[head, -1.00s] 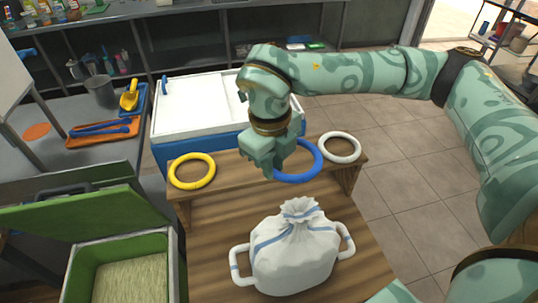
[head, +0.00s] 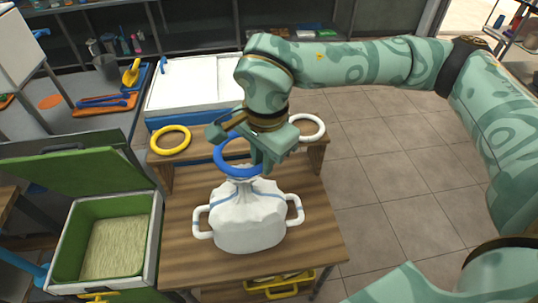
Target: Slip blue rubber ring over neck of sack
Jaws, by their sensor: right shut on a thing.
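The white sack (head: 248,222) stands upright on the wooden table, with a blue stripe, two side handles and a gathered neck. My right gripper (head: 262,163) is above the back of the sack and shut on the blue rubber ring (head: 230,171). The ring is tilted, and its near edge overlaps the top of the neck in the picture. The gripper hides the ring's right side and part of the neck's top. I cannot tell whether the ring is around the neck or just above it. My left gripper is not in view.
A yellow ring (head: 170,140) and a white ring (head: 308,127) lie on the raised wooden shelf (head: 190,155) behind the sack. An open green bin (head: 153,225) stands left of the table. A white-lidded cooler (head: 190,85) is behind. Bare tabletop (head: 310,245) lies right of the sack.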

